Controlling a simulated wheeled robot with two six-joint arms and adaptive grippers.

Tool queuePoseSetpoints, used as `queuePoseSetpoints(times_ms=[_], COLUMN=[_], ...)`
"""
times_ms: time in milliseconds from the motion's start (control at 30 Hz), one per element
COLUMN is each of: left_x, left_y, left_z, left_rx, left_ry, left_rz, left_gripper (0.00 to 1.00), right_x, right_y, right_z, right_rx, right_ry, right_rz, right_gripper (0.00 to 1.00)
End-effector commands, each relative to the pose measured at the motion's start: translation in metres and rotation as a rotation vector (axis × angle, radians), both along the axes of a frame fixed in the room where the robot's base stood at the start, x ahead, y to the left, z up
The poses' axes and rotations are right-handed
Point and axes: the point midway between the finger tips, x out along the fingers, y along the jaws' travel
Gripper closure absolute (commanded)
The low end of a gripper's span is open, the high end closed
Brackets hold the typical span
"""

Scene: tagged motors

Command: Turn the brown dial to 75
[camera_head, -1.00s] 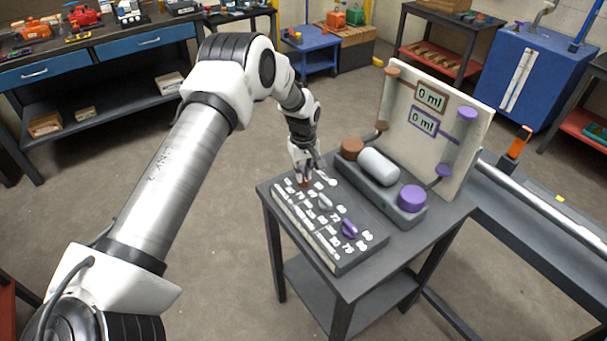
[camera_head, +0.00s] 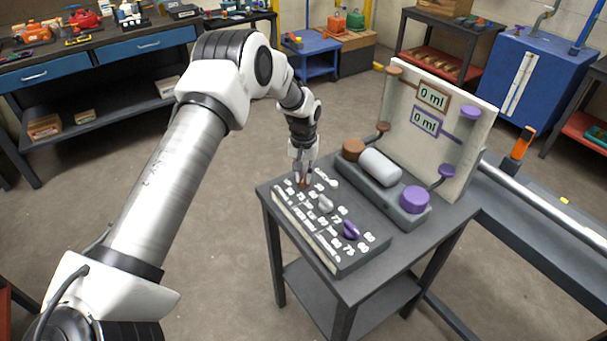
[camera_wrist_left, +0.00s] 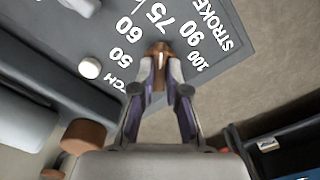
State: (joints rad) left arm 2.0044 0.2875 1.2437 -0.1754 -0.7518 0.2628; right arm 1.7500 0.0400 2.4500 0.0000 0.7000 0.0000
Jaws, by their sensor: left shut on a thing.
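The brown dial (camera_wrist_left: 158,48) sits on the slanted dark control panel (camera_head: 350,262), at its far left end in the head view. My left gripper (camera_head: 304,181) points down onto it and is shut on it; in the left wrist view the two fingertips (camera_wrist_left: 160,72) press on its sides. White numbers 50, 60, 75, 90 and 100 curve around the dial. Its far end faces roughly the 75 to 90 side; the exact reading is hard to tell. A grey dial (camera_head: 325,203) and a purple dial (camera_head: 350,231) sit farther along the panel. My right gripper is not in view.
Behind the panel stand a brown knob (camera_head: 353,149), a grey cylinder (camera_head: 380,166) and a purple knob (camera_head: 414,199). An upright board (camera_head: 400,105) shows two displays reading 0 ml. The panel stands on a dark table (camera_head: 340,285) with open floor to its left.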

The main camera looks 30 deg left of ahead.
Motion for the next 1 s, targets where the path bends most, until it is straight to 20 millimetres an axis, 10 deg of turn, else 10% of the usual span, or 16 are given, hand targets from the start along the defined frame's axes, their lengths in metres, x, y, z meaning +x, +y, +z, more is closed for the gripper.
queuePoseSetpoints(times_ms=[367, 433, 1000], left_x=[-0.0034, -0.0033, -0.0003], left_y=[-0.0007, -0.0007, -0.0001], left_z=[-0.0046, -0.0044, 0.0033], left_rx=[-0.002, -0.002, 0.000], left_ry=[0.010, 0.010, 0.001], left_rz=[-0.004, -0.004, -0.003], left_gripper=[1.00, 0.62, 0.61], right_x=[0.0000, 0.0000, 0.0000], right_y=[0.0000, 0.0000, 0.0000], right_z=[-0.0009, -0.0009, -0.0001], right_rx=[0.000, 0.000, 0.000], right_ry=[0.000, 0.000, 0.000], right_rz=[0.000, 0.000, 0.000], right_gripper=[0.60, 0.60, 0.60])
